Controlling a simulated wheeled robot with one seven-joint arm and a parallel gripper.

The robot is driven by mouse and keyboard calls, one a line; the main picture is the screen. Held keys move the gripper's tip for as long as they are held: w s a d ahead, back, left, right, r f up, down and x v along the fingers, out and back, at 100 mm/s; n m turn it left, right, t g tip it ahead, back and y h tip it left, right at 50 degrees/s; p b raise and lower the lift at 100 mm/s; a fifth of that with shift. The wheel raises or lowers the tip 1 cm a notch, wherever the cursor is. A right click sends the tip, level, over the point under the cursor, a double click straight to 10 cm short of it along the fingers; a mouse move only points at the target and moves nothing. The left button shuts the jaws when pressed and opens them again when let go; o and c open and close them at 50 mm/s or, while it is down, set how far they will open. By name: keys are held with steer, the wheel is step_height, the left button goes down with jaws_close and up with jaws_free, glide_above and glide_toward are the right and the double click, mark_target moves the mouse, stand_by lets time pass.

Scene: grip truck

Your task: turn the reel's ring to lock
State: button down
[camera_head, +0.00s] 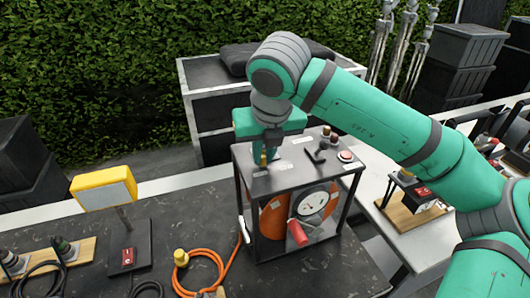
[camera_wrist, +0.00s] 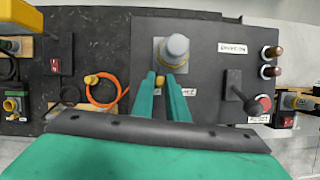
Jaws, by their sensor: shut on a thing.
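The reel (camera_head: 270,218) is an orange drum inside a dark open-sided frame box (camera_head: 250,180) on the table. On the box top, in the wrist view, a grey plug (camera_wrist: 174,48) stands in a socket on a light square plate. A yellow ring (camera_wrist: 176,62) shows around the plug's base, with a small yellow tab (camera_wrist: 161,77) on its near side. My gripper (camera_wrist: 162,83) reaches down to the box top, its two green fingers close together with the tab between their tips. In the head view my gripper (camera_head: 266,154) hides most of the plug and ring.
A black lever (camera_wrist: 240,98), a red button (camera_wrist: 263,103) and two brown-red knobs (camera_wrist: 269,60) stand on the box top, right of my gripper. A yellow lamp (camera_head: 104,189) and an orange cable (camera_head: 208,252) are left of the box. A dark case (camera_head: 215,105) stands behind.

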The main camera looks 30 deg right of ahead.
steer(key=shift+a, duration=0.1)
steer(key=c, duration=1.7)
jaws_free()
steer(key=shift+w, duration=0.1)
steer(key=shift+c, duration=0.2)
steer(key=shift+r, duration=0.4)
steer(key=v, duration=1)
